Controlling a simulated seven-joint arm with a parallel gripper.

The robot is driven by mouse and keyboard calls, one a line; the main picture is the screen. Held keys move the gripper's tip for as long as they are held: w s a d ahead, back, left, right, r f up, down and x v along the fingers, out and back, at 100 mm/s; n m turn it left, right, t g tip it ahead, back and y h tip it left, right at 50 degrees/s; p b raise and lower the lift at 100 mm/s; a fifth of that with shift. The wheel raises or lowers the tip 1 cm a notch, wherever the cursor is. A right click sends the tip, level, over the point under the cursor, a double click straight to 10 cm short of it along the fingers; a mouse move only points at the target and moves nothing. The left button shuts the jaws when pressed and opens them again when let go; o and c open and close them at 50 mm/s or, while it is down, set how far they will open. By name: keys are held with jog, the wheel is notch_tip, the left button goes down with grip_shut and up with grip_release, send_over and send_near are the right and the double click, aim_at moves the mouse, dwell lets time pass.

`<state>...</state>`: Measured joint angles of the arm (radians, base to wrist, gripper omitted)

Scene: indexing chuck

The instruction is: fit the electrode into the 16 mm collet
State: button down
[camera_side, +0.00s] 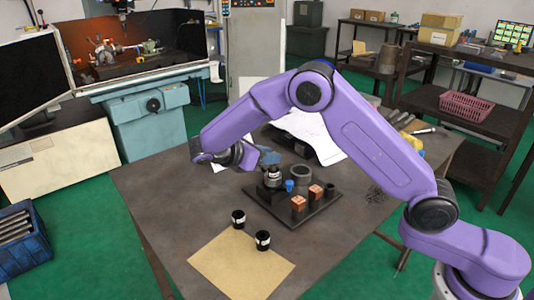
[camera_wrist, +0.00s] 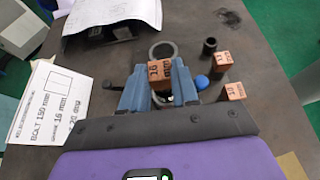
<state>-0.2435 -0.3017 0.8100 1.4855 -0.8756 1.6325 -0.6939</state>
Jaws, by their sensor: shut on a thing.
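My gripper (camera_wrist: 160,84) is shut on a copper block electrode (camera_wrist: 159,72), with a blue finger on each side. The block's near face carries a marking that looks like 16. In the side view my gripper (camera_side: 268,159) is just above the dark round chuck (camera_side: 272,182), where a white-marked collet shows at the top. The held electrode cannot be made out there, and I cannot tell whether it touches the collet. Two other copper blocks stand on the black plate, one at the back (camera_wrist: 222,60) and one in front (camera_wrist: 234,91); their markings are too small to read surely.
The black plate (camera_side: 318,213) also bears a blue knob (camera_side: 289,186), a grey ring (camera_side: 301,173) and a small black tube (camera_side: 330,190). A printed card (camera_wrist: 55,103) lies left.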

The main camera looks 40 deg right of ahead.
jog(key=shift+f, duration=1.1)
jog(key=c, duration=0.8)
grip_release()
jog(key=shift+v, duration=8.6)
jog(key=shift+r, duration=0.15)
jog(key=s+d+f+m+y, duration=0.1)
jog(key=s+d+y, duration=0.3)
jog(key=s, duration=0.7)
jog(key=s+d+f+m+y, duration=0.1)
jog(key=s+d+y, duration=0.3)
jog(key=s+d, duration=0.4)
jog(key=s+d+f+m+y, duration=0.2)
jog(key=s+d+y, duration=0.3)
jog(key=s, duration=1.1)
jog(key=shift+d+f+m, duration=0.1)
jog(key=shift+d+m, duration=0.6)
jog(key=shift+d, duration=0.25)
